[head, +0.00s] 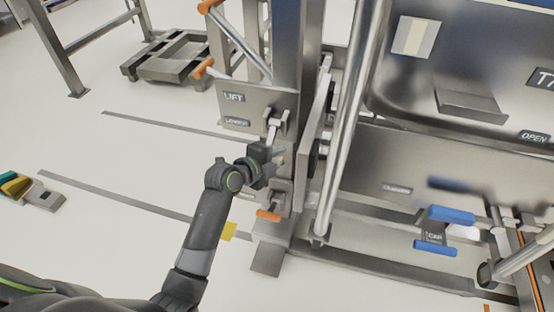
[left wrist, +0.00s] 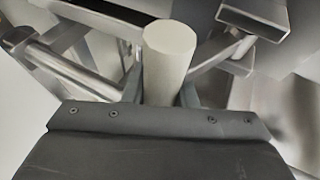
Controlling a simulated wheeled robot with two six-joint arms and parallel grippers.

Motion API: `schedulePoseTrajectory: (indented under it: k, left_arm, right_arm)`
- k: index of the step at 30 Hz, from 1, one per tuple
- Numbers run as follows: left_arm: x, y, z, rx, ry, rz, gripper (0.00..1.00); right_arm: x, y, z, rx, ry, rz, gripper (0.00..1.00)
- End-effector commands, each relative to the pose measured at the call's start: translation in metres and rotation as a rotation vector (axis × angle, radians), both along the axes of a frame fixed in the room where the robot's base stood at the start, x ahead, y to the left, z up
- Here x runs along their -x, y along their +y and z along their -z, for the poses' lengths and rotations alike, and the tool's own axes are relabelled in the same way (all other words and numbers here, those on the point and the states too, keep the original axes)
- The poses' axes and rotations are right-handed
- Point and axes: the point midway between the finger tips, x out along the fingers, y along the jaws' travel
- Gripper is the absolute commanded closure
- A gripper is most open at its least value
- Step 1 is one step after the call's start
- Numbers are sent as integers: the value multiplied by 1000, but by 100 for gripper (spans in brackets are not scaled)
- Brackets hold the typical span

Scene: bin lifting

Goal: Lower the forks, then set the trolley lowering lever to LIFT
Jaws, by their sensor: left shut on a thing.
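A metal plate (head: 260,100) on the trolley mast carries a LIFT label (head: 233,97) above a LOWER label (head: 237,122). My left gripper (head: 277,157) is at the lever, just below and right of these labels. In the left wrist view, a pale round grip of the lowering lever (left wrist: 168,60) stands between the fingers, and the gripper is shut on it. In the head view the gripper hides most of this grip, so the lever's exact setting is hard to tell. The forks cannot be made out clearly. My right gripper is not in view.
A steel bin (head: 440,60) and blue-handled clamp (head: 450,214) are at right. A low dark platform (head: 165,60) stands behind. Floor at left is mostly clear.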

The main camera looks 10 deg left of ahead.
Motion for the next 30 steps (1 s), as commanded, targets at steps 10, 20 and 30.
schedulePoseTrajectory:
  k: [10, 20, 30]
  left_arm:
    - [0, 1, 3, -3, -2, -1, 100]
    - [0, 1, 3, -4, -3, 0, 56]
    - [1, 1, 0, -1, -5, 0, 53]
  right_arm:
    - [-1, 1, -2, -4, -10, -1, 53]
    - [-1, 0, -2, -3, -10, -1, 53]
    - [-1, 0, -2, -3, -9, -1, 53]
